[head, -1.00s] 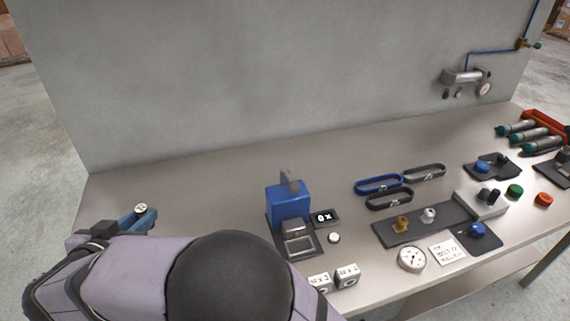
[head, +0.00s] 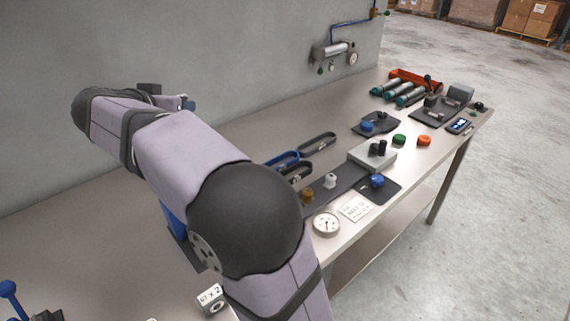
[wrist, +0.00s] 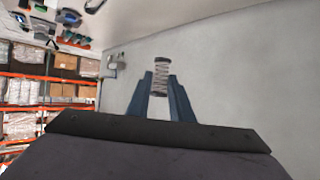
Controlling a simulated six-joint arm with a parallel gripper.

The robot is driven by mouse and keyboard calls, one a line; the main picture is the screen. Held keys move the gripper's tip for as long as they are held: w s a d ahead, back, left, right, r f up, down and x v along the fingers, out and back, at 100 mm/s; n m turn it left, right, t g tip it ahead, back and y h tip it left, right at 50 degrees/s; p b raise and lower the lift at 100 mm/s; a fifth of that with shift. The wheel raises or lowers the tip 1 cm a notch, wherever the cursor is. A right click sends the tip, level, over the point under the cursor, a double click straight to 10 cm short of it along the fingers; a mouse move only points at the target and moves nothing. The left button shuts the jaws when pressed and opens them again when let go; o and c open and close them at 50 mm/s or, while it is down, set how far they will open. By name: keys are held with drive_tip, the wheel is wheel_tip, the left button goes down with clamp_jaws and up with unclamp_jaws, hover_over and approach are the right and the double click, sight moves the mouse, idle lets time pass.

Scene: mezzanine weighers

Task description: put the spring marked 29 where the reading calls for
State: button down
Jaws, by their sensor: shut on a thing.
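My gripper (head: 187,103) is held up on the left in the head view, in front of the grey wall. In the wrist view its two blue fingers (wrist: 160,99) are shut on a pale coil spring (wrist: 161,75). No number on the spring can be read. A tag reading "G7 x 2" (head: 211,298) stands on the bench at the bottom. A blue device (head: 174,224) is mostly hidden behind my arm, and its reading is not visible now. A round dial gauge (head: 326,224) lies by a lettered card (head: 355,208), too small to read surely.
On the bench (head: 262,136) are belt loops (head: 318,142), a dark plate with brass and white fittings (head: 331,181), a white block (head: 372,153), green and orange caps (head: 423,141), and an orange rack of teal cylinders (head: 409,90). A valve assembly (head: 333,50) is on the wall.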

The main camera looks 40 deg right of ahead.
drive_tip(key=s+d+f+p, duration=0.1)
drive_tip(key=d+f+p, duration=0.3)
drive_tip(key=d, duration=0.8)
drive_tip(key=w+d+f+n+t+y+b, duration=0.1)
drive_tip(key=d+f+n+t+y, duration=0.1)
drive_tip(key=f, duration=1.2)
drive_tip(key=shift+d+f+n+y, duration=0.3)
drive_tip(key=shift+d+n, duration=0.3)
drive_tip(key=shift+d, duration=0.15)
drive_tip(key=shift+f, duration=5)
drive_tip(key=shift+f+b, duration=0.1)
drive_tip(key=shift+b, duration=0.25)
